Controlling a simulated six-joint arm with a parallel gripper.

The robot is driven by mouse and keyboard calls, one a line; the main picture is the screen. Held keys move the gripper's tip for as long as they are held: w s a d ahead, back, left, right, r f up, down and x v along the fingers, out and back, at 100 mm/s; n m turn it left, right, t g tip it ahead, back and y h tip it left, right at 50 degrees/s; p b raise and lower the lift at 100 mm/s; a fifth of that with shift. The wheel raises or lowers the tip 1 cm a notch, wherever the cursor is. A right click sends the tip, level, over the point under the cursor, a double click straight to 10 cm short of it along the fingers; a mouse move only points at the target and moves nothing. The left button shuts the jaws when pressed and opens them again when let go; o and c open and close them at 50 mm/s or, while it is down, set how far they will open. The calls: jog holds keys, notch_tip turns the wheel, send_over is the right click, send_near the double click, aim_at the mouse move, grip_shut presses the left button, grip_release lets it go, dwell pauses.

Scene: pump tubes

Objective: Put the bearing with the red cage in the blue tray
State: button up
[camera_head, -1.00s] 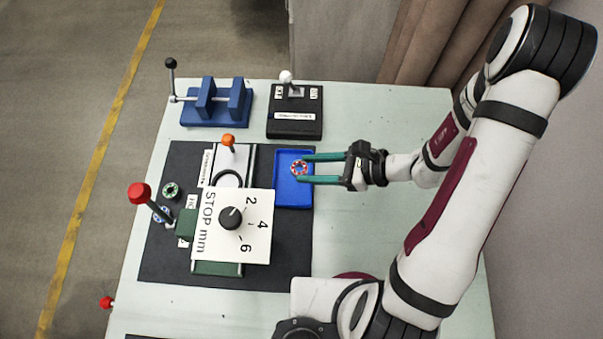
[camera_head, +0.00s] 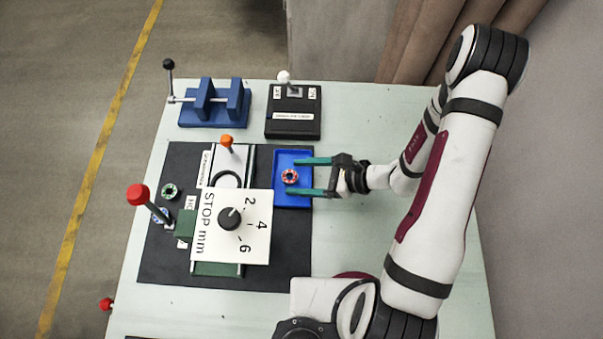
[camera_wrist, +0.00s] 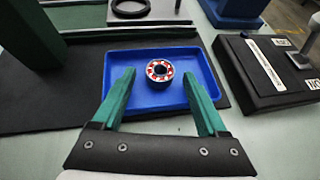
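The bearing with the red cage (camera_head: 290,177) lies flat in the blue tray (camera_head: 293,203), near its middle. In the wrist view the red-caged bearing (camera_wrist: 160,71) rests on the floor of the blue tray (camera_wrist: 120,68), clear of the walls. My gripper (camera_head: 315,175) is open, with its green fingers reaching over the tray's right side. In the wrist view the open gripper (camera_wrist: 165,85) has one finger on either side of the bearing's near side, with visible gaps and nothing between the fingertips.
A green-caged bearing (camera_head: 170,191) lies on the dark mat (camera_head: 165,265) at left. A STOP mm dial plate (camera_head: 250,250), a red-knobbed lever (camera_head: 138,195) and an orange knob (camera_head: 227,141) stand left of the tray. A blue vise (camera_head: 212,110) and black switch box (camera_head: 293,123) are behind.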

jog(key=shift+d+r, duration=0.15)
jog(key=shift+r, duration=0.05)
jog(key=v, duration=1.1)
jog(key=shift+d+r, duration=0.15)
jog(key=shift+r, duration=0.05)
jog(key=s+a+r+n+g+h, duration=0.2)
jog(key=s+r+n+h, duration=0.8)
jog(key=s+r+n, duration=0.3)
notch_tip(320, 180, up, 2)
jog(key=shift+s+r+n+g, duration=0.1)
jog(key=shift+s+n+g, duration=0.25)
jog(key=shift+n, duration=0.45)
